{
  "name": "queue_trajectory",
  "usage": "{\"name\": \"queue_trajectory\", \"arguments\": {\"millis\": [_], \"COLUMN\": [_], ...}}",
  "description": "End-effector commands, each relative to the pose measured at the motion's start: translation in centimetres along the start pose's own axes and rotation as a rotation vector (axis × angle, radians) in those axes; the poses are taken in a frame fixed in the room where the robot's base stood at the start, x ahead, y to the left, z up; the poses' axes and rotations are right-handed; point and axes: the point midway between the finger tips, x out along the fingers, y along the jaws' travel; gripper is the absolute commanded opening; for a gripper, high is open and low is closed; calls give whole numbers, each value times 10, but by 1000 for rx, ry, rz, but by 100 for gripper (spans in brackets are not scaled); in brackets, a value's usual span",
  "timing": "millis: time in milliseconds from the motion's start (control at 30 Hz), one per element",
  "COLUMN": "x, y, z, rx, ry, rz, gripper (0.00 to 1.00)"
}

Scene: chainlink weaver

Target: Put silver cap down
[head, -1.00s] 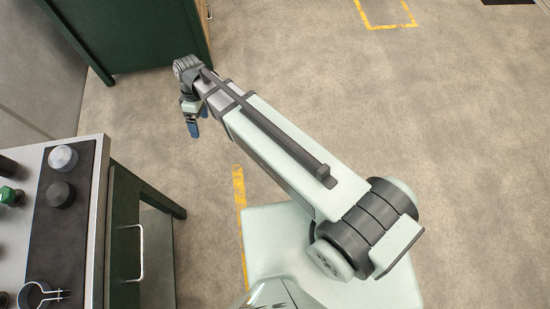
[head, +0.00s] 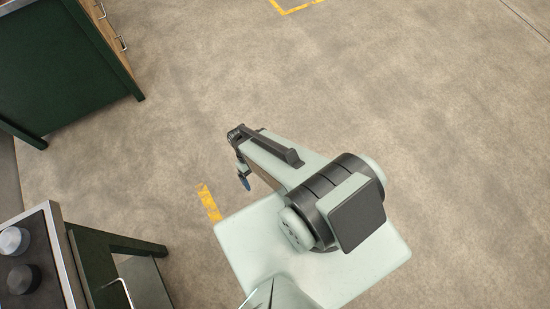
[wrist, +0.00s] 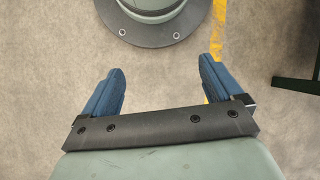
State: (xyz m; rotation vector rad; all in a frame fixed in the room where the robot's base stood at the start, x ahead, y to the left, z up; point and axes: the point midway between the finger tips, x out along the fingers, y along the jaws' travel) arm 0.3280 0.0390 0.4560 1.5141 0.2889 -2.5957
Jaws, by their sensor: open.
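A silver cap (head: 14,240) stands on a dark mat on the workbench, at the left edge of the head view. My gripper (head: 244,182) hangs over the open floor, close to my base and well to the right of the cap. In the wrist view its two blue fingers (wrist: 162,66) are spread wide with nothing between them. The cap is not in the wrist view.
A black knob-like piece (head: 24,278) sits just below the cap on the dark mat (head: 45,265). The green workbench frame (head: 135,243) borders the floor. A green cabinet (head: 60,75) stands at upper left. The floor (head: 420,110) is clear.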

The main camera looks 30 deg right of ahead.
Motion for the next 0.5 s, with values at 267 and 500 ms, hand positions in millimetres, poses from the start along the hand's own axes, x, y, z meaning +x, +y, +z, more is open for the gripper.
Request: {"name": "queue_trajectory", "arguments": {"millis": [267, 500], "x": [49, 60], "y": [22, 26], "z": [53, 64], "rx": [189, 234], "ry": [-63, -75], "rz": [-18, -20], "gripper": [93, 93]}}
